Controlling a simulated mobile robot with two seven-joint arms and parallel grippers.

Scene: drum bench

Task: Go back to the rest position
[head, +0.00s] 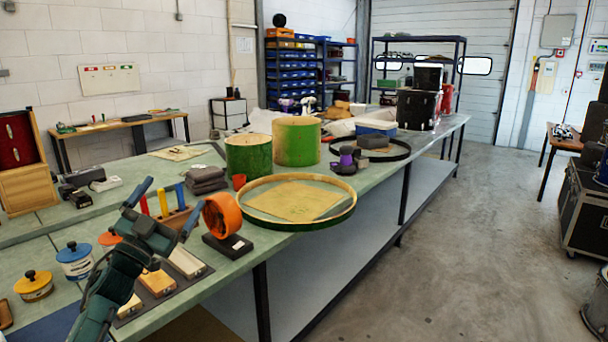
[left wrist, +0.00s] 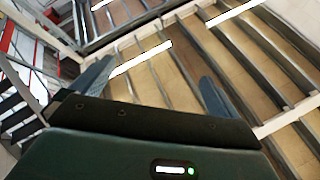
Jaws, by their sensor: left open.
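My left gripper (head: 170,200) is raised over the near left part of the workbench (head: 330,212) in the head view, with its two fingers apart and nothing between them. It also shows in the left wrist view (left wrist: 156,70), its fingers spread wide against the ceiling, so it points upward. An orange ring-shaped roll (head: 222,215) on a dark base stands just right of the gripper. Whether they touch is hard to tell, but they look apart. My right gripper is in neither view.
Lidded pots (head: 75,262), wooden-topped blocks (head: 186,262) and colored upright pieces (head: 163,203) surround my left arm. A large hoop (head: 345,215) and green drum shells (head: 297,142) stand farther along the bench. The floor (head: 450,250) to the right is open. A black case (head: 587,212) stands at far right.

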